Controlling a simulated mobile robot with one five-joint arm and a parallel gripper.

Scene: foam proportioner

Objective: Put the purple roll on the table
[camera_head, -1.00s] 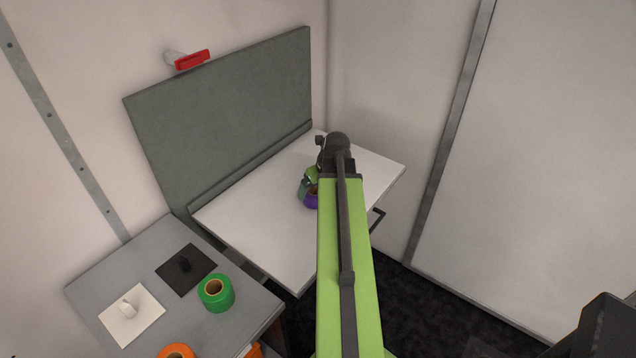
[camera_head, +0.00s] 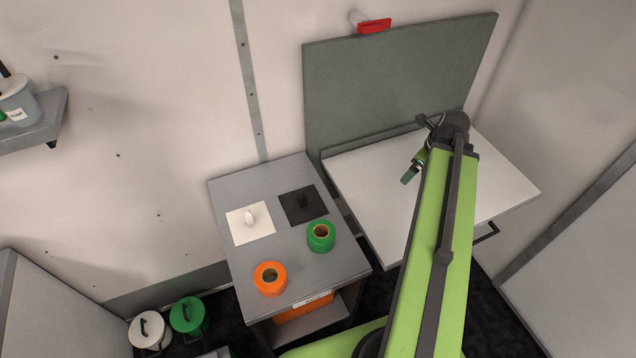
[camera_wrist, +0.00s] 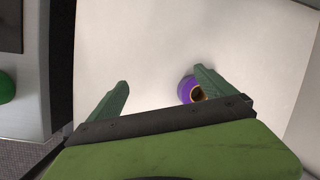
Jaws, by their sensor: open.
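The purple roll (camera_wrist: 186,89) is on the white table (camera_wrist: 150,40) in the wrist view, with its brown core partly showing. The right finger of my gripper (camera_wrist: 161,80) covers part of it. I cannot tell whether finger and roll touch. In the head view my gripper (camera_head: 410,174) is over the white table (camera_head: 375,205), in front of the grey upright panel. The purple roll is not visible there; my arm hides part of the table.
A grey side table (camera_head: 240,190) left of the white table holds a green roll (camera_head: 320,247), an orange roll (camera_head: 257,283), a white plate (camera_head: 237,232) and a black plate (camera_head: 293,213). The grey panel (camera_head: 400,80) closes the white table's back. The table's right part is clear.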

